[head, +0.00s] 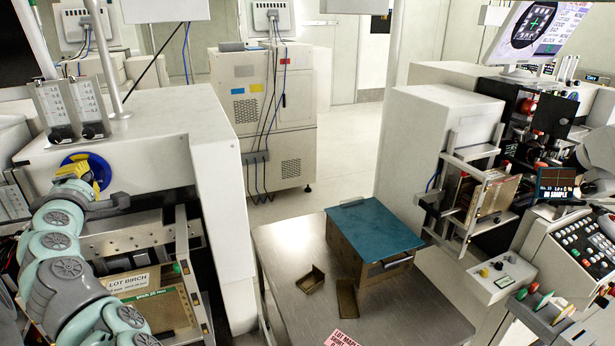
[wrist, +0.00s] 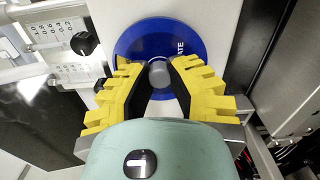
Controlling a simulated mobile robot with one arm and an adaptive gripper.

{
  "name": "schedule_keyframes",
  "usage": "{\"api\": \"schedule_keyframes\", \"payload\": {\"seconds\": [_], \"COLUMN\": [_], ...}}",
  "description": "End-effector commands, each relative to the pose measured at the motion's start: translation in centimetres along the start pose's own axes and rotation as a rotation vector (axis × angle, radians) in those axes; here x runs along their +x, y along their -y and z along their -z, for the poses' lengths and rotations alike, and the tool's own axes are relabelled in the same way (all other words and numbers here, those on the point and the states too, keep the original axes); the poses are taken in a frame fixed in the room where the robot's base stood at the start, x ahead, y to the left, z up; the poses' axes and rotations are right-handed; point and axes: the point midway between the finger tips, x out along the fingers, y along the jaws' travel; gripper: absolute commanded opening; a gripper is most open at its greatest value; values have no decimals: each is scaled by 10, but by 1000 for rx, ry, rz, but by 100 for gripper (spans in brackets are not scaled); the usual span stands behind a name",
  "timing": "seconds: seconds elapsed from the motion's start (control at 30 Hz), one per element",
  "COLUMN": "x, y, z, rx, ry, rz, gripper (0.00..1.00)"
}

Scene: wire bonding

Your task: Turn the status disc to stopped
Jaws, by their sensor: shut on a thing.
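The status disc (head: 99,169) is blue and sits on the front of the white machine at the left. It also shows in the wrist view (wrist: 178,30), where a few pale letters ending in "ATE" are readable on its right side. A grey round knob (wrist: 159,73) stands at its middle. My gripper (wrist: 159,80) has yellow and black fingers, which are closed on either side of the knob. In the head view my gripper (head: 77,172) covers most of the disc. The rest of the disc's lettering is hidden.
Two flow gauges with black knobs (head: 78,132) stand on the machine above the disc. Below it is a holder labelled LOT BIRCH (head: 128,283). A steel table (head: 285,245) with a blue-topped box (head: 374,228) stands to the right. Open floor lies behind.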

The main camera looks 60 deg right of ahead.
Motion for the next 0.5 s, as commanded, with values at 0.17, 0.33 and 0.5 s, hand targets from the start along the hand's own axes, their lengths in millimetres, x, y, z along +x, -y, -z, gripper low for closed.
{"api": "schedule_keyframes", "payload": {"seconds": [0.17,0.33,0.5], "x": [0,0,0], "y": [6,6,6], "z": [1,1,1], "rx": [176,338,500], "ry": [-4,-4,-4], "rz": [0,0,0], "gripper": [0,0,0]}}
